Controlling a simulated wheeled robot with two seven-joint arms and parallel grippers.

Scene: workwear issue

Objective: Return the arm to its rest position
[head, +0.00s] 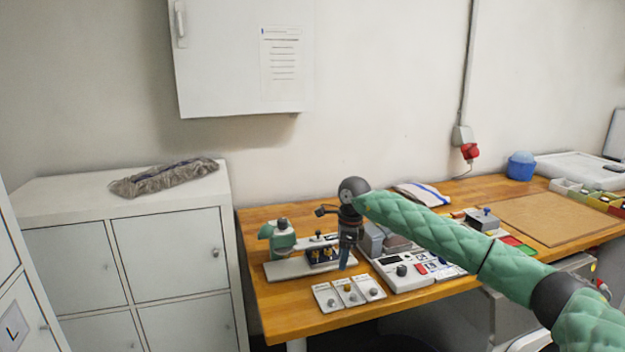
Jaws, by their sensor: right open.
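My right arm, in a green quilted sleeve, reaches in from the lower right across the wooden bench (287,319). My left gripper is not in view.
Small cards with knobs (349,292) and a white control panel (404,272) lie near the gripper. A white locker (172,252) with a grey mop cover (165,178) stands left. A wall cabinet (235,60) hangs above. A brown board (545,217) lies right.

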